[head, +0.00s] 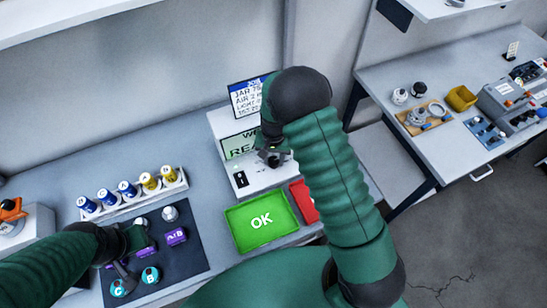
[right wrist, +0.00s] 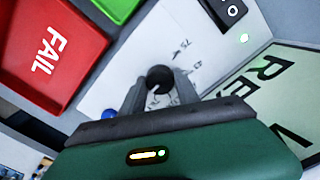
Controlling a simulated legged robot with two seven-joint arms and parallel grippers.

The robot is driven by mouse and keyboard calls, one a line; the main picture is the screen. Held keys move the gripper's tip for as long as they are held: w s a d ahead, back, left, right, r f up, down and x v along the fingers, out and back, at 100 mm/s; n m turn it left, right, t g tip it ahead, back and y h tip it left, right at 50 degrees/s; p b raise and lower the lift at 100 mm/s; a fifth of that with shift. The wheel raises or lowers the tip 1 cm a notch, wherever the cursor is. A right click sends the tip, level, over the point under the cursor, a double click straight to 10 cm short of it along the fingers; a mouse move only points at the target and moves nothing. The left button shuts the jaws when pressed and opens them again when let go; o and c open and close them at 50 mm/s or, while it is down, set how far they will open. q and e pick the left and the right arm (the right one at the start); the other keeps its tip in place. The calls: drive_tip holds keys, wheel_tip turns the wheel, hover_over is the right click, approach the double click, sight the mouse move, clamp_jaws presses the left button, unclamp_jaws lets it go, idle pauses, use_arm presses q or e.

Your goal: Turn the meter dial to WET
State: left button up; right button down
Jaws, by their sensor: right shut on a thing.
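The meter (head: 268,180) is a pale box on the bench with a green display (head: 240,146) partly hidden by my right arm. The visible letters are "WE" above "RE". Its dial (right wrist: 159,79) is a round black knob on the white panel in the right wrist view, with small markings around it. My right gripper (right wrist: 160,88) has its two fingers on either side of the dial, shut on it. In the head view the right gripper (head: 272,157) is at the meter's front. The dial's pointer is not legible. My left gripper (head: 124,270) hangs over the dark mat; its jaw gap is unclear.
A green OK tray (head: 240,232) and red FAIL tray (right wrist: 35,62) lie in front of the meter. A rack (head: 125,208) of blue and yellow jars stands left, behind the dark mat (head: 192,262) with purple and teal pieces. A job sign (head: 245,98) stands behind the meter.

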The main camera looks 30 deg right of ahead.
drive_tip(key=shift+w+d+r+m, duration=0.1)
drive_tip(key=shift+w+r+m, duration=0.15)
drive_tip(key=shift+m, duration=0.75)
drive_tip(key=c, duration=1.1)
unclamp_jaws()
drive_tip(key=shift+o, duration=1)
drive_tip(key=shift+f, duration=0.1)
drive_tip(key=shift+s, duration=0.1)
